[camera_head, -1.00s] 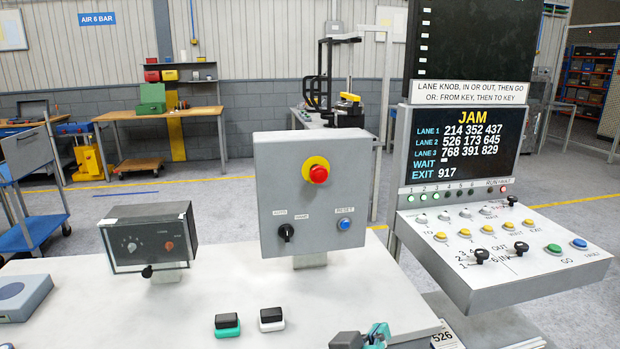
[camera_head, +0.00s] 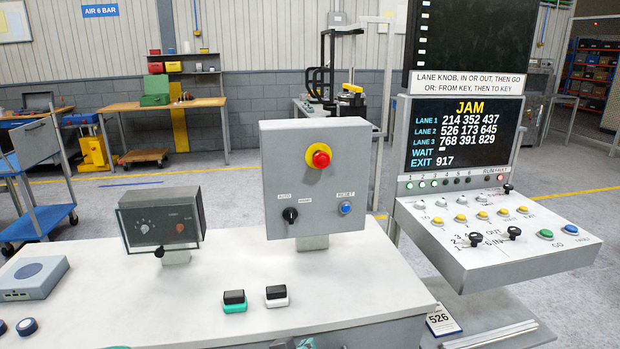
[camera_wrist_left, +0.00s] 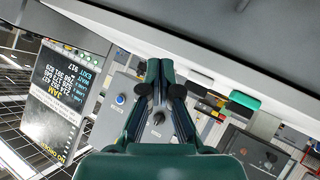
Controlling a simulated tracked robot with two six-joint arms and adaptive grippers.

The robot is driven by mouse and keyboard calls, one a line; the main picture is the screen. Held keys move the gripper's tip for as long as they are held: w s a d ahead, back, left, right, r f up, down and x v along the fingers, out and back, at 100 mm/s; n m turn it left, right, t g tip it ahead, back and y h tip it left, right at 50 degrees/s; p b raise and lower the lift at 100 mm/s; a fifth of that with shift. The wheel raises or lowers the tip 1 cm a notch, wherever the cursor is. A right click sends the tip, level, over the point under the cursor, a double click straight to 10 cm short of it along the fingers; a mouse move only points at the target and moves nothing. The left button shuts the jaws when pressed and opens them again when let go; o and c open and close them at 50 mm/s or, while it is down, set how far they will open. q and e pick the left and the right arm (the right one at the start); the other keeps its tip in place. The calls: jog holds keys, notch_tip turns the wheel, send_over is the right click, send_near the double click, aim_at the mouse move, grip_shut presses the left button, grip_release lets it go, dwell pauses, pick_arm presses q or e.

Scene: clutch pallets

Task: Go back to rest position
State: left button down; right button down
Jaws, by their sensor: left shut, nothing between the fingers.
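My left gripper (camera_wrist_left: 160,68) is dark green and shut, with nothing between its fingers, in the left wrist view. In the head view only a small teal and grey part of it (camera_head: 305,343) shows at the bottom edge, by the table's front. The fingers in the wrist view pass in front of the grey control box, apart from any object as far as I can see. My right gripper is not in view.
The white table (camera_head: 340,283) bears a grey control box (camera_head: 350,180) with a red emergency button, a dark knob box (camera_head: 160,222) and two small rocker switches (camera_head: 234,301). A console (camera_head: 500,240) stands at right, its screen (camera_head: 463,135) reading JAM.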

pick_arm(q)
jog(key=s+a+f+n+g+y, duration=0.1)
jog(key=s+a+f+g, duration=0.4)
jog(key=f, duration=0.6)
jog(key=s+a+f+y, duration=0.1)
jog(key=s+a+f, duration=0.1)
jog(key=a+f, duration=0.65)
jog(key=s+d+f+g+h, duration=0.1)
jog(key=s+f+g, duration=0.1)
jog(key=s+f, duration=0.3)
jog(key=s+d+f+g+h, duration=0.1)
jog(key=s+f+g, duration=0.2)
jog(key=s, duration=0.9)
notch_tip(320, 180, down, 2)
jog(key=shift+s+f+m, duration=0.15)
jog(key=shift+f+m, duration=0.05)
jog(key=shift+m, duration=0.1)
jog(key=shift+p, duration=0.3)
